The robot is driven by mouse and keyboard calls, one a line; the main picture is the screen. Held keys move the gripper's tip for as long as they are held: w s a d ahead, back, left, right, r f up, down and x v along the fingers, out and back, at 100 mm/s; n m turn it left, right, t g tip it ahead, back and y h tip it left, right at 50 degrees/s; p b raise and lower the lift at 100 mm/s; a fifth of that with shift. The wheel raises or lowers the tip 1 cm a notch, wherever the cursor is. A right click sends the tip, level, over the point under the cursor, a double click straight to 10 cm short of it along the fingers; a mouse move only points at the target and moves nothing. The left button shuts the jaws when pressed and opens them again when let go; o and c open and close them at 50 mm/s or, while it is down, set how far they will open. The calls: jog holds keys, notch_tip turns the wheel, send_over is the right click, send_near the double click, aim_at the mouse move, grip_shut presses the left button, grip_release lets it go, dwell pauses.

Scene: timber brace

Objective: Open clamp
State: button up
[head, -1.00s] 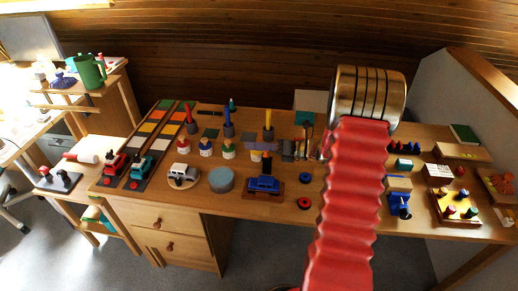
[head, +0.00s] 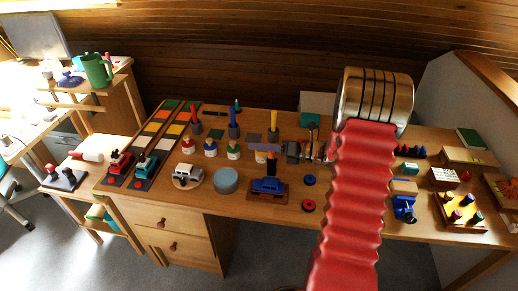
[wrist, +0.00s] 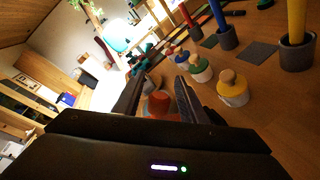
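A small blue clamp-like tool (head: 404,208) sits at the front edge of the workbench, right of my arm, below a small wooden block (head: 404,187). I cannot tell from here whether its jaws are open or shut. My gripper (wrist: 158,90) shows in the wrist view with its two dark fingers apart. A red-orange rounded thing (wrist: 160,104) shows between and beyond the fingers; I cannot tell whether they touch it. The blue clamp does not show clearly in the wrist view.
The workbench (head: 250,205) is crowded. A blue toy car (head: 268,187), a grey-blue round tin (head: 225,180) and a white toy vehicle (head: 186,175) stand near its front. A tray of coloured pegs (head: 460,212) lies at the right. Several small figures (wrist: 232,88) stand near my fingers.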

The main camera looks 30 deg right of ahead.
jog(key=v, duration=0.7)
jog(key=shift+s+d, duration=0.1)
jog(key=shift+s, duration=0.05)
